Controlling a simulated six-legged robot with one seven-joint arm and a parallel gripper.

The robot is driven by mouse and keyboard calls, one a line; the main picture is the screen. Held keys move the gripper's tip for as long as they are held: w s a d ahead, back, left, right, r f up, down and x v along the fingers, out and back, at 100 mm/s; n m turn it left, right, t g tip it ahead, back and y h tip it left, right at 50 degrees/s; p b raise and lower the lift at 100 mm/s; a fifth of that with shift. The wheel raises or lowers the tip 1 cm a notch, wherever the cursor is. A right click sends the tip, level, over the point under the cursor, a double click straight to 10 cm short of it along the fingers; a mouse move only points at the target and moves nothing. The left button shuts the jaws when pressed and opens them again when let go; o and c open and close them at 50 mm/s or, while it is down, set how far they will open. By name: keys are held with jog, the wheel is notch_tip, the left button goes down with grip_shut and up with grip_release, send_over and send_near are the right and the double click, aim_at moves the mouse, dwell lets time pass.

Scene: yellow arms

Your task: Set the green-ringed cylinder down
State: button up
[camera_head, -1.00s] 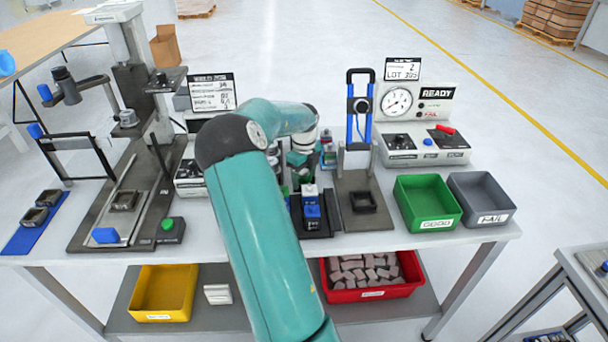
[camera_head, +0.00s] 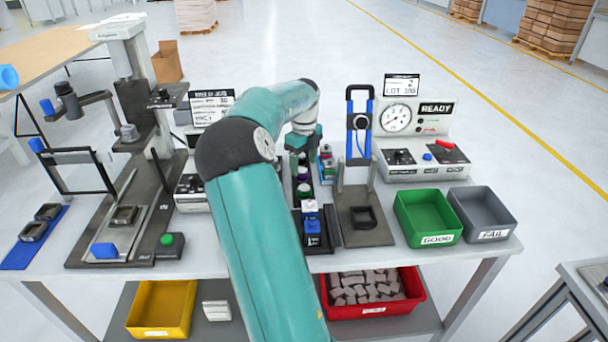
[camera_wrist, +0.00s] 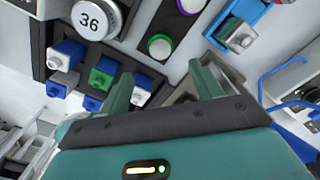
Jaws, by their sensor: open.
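The green-ringed cylinder (camera_wrist: 160,47) stands in a dark rack (camera_wrist: 135,40), its pale round top facing the wrist camera. In the head view it (camera_head: 304,190) is in the row behind the blue and white blocks. A purple-ringed cylinder (camera_wrist: 190,5) stands beside it and also shows in the head view (camera_head: 303,173). My gripper (camera_wrist: 165,78) is open, with nothing between its fingers. It is above the rack and apart from the green-ringed cylinder. In the head view my arm partly covers the rack, and the fingertips are hard to make out.
Blue, white and green blocks (camera_wrist: 101,77) fill the rack's near part. A dial marked 36 (camera_wrist: 92,18) is close by. A blue-framed press (camera_head: 359,125) stands right of the rack. Green (camera_head: 441,239) and grey (camera_head: 493,235) bins are farther right.

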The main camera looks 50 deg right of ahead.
jog(key=a+r+n+t, duration=0.1)
jog(key=a+r+n, duration=0.4)
jog(key=a, duration=0.5)
jog(key=a+r+n+t+y, duration=0.1)
jog(key=a+r+n, duration=0.1)
jog(key=a+n, duration=0.6)
jog(key=a+r+n+t, duration=0.1)
jog(key=a+r+n, duration=0.4)
jog(key=a, duration=0.6)
jog(key=s+a+f+n+t, duration=0.1)
jog(key=s+a+n, duration=0.5)
jog(key=a+n, duration=0.3)
jog(key=s+a+f+n+t+h, duration=0.1)
jog(key=s+a+n, duration=0.6)
jog(key=a+n, duration=0.2)
jog(key=shift+a+n+t, duration=0.3)
jog(key=shift+a, duration=0.15)
